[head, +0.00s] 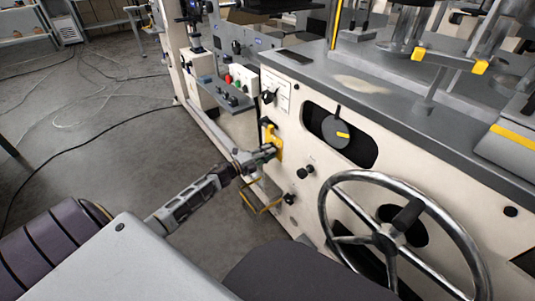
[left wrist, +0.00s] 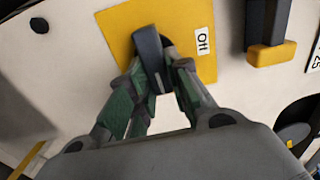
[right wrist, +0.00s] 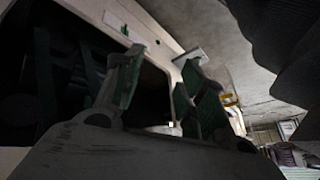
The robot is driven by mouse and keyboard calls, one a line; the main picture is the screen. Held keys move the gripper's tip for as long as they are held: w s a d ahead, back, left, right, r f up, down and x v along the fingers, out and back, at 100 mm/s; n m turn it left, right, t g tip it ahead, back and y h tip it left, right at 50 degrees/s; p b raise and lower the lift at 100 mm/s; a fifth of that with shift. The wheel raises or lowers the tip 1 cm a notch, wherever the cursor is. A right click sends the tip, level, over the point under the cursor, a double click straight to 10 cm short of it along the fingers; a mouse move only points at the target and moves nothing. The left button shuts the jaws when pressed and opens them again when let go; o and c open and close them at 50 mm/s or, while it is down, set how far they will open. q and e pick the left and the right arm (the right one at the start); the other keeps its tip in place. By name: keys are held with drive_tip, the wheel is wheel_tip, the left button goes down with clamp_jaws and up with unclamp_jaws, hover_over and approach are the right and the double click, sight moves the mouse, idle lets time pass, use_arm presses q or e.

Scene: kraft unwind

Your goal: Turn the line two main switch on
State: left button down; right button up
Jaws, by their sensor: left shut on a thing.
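The yellow switch plate (head: 274,136) is on the cream machine's side panel in the head view. In the left wrist view the plate (left wrist: 115,28) carries a dark handle (left wrist: 148,45) and a label reading "Off" (left wrist: 203,42). My left gripper (head: 266,154) is at the plate. In the left wrist view its fingers (left wrist: 155,88) are closed on the handle from both sides; they hide its lower part. My right gripper (right wrist: 165,82) shows only in the right wrist view. Its fingers are spread, with nothing between them.
A handwheel (head: 390,237) stands out from the panel at the right. A dial with a yellow mark (head: 336,131) and a small black knob (head: 305,171) are nearby. A push-button box (head: 240,78) is beyond the plate. Cables (head: 85,132) lie on the open floor at left.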

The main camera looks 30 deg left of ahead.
use_arm(q)
drive_tip(key=shift+f, duration=0.1)
idle(0.4)
drive_tip(key=c, duration=1.3)
unclamp_jaws()
drive_tip(key=shift+v, duration=6.05)
drive_tip(key=shift+d, duration=0.1)
